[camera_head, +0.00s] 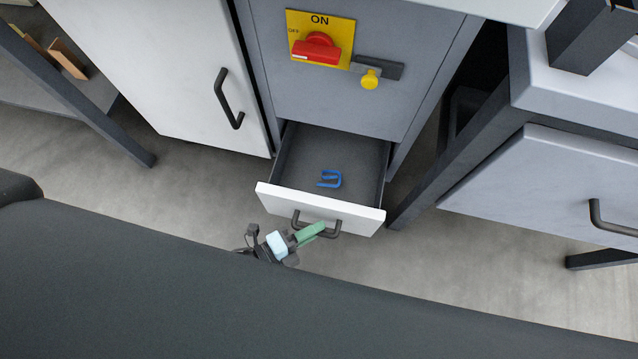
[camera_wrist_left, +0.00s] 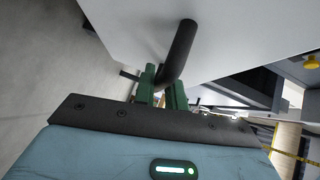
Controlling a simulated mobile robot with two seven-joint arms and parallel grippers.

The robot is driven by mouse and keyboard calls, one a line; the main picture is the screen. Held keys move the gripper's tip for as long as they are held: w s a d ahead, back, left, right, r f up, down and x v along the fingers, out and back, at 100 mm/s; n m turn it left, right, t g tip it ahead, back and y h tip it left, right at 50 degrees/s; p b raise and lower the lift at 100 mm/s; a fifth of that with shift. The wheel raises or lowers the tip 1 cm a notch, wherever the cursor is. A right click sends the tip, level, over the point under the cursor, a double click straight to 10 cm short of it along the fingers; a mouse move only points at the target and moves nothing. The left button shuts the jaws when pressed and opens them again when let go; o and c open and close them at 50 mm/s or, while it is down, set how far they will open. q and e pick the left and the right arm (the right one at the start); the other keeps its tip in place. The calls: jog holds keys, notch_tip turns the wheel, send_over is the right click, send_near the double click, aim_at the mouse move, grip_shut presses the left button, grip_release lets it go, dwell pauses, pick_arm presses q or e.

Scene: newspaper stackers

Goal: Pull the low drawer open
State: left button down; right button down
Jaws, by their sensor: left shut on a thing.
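The low drawer (camera_head: 290,201) is pulled out from the grey cabinet, with its white front facing me and its dark inside showing. A blue U-shaped object (camera_head: 330,179) lies on the drawer floor. My left gripper (camera_head: 318,231) is at the drawer's dark bar handle (camera_head: 298,219), its green fingers shut on it. In the left wrist view, the green fingers (camera_wrist_left: 162,88) close around the lower end of the handle (camera_wrist_left: 180,48), against the white drawer front (camera_wrist_left: 235,40). My right gripper is in neither view.
The grey cabinet (camera_head: 330,95) above carries a red switch on a yellow plate (camera_head: 318,47) and a yellow-knobbed latch (camera_head: 371,78). A white door (camera_head: 165,70) stands at left. A table with a white drawer (camera_head: 540,190) stands at right. Bare floor (camera_head: 420,270) lies in front.

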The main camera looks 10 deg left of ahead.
pick_arm(q)
jog(key=shift+s, duration=1.7)
jog(key=c, duration=1.5)
grip_release()
jog(key=shift+o, duration=0.2)
jog(key=p+v, duration=0.2)
jog(key=v, duration=0.6)
